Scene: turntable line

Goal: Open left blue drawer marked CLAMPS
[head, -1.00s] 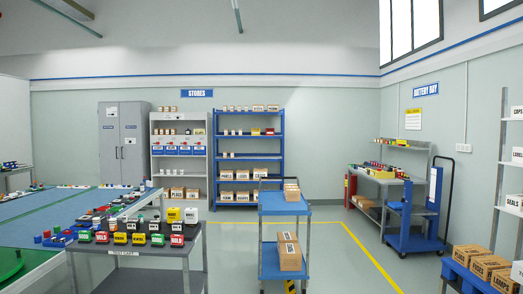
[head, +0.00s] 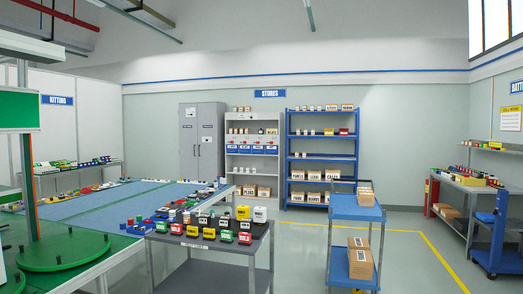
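A row of several small blue drawer fronts with white labels (head: 233,149) crosses the white shelf unit (head: 229,170) under the STORES sign at the back wall. They look shut. The labels are too small to read, so I cannot tell which one is marked CLAMPS. Neither of my grippers is in view.
A grey cabinet (head: 188,145) stands left of the shelf unit, a blue rack (head: 288,165) right of it. A blue trolley (head: 345,208) and a grey cart (head: 190,268) stand in front. A green turntable (head: 65,252) is at left. Floor lies clear between cart and trolley.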

